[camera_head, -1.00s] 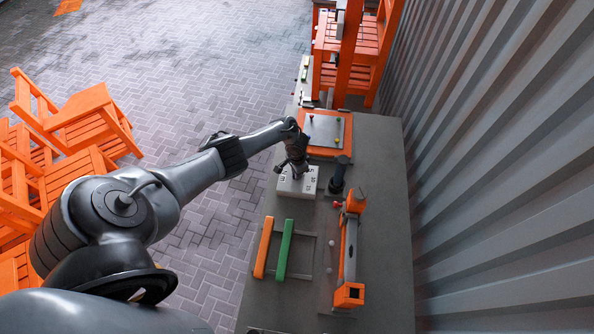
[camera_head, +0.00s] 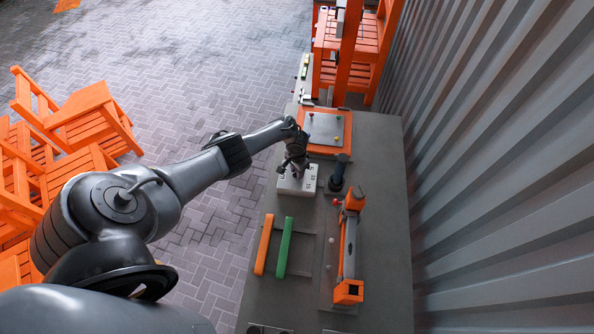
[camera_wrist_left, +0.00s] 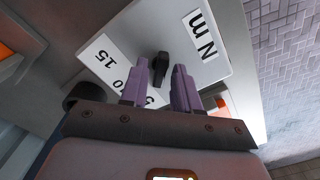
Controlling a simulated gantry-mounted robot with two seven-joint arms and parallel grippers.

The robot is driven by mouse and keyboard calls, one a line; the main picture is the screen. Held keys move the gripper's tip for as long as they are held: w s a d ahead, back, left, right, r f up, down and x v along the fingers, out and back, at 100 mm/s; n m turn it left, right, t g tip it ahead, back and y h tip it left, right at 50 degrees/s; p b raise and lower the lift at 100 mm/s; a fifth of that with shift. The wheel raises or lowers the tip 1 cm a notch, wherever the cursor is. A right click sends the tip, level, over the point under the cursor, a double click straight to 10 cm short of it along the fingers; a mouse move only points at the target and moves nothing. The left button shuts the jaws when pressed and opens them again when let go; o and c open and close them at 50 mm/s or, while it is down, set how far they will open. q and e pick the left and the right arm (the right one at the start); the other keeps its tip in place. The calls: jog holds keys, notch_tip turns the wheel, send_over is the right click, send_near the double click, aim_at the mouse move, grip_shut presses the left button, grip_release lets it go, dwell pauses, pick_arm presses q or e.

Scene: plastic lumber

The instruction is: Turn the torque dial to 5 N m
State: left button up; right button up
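The torque box (camera_head: 297,186) is a pale block on the bench in the head view. In the left wrist view its top (camera_wrist_left: 184,66) carries white labels reading 15, 10, a partly covered 5, and N m. The torque dial (camera_wrist_left: 158,68) is a small black pointer knob on that top. My left gripper (camera_head: 294,170) is over the box in the head view. In the left wrist view its two purple fingers (camera_wrist_left: 159,80) are apart, with the dial between their tips and a gap on each side. Contact is not visible. My right gripper is out of view.
Green (camera_head: 284,248) and orange (camera_head: 264,244) slats lie nearer on the bench. An orange-ended tool (camera_head: 349,245) and a dark upright post (camera_head: 339,174) stand to the right. An orange-framed plate (camera_head: 325,127) is behind the box. Bench right of the tool is clear.

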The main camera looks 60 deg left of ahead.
pick_arm(q)
jog(key=shift+o, duration=0.4)
jog(key=shift+r, duration=0.25)
notch_tip(320, 180, up, 10)
jog(key=p, duration=0.4)
jog(key=shift+r, duration=0.15)
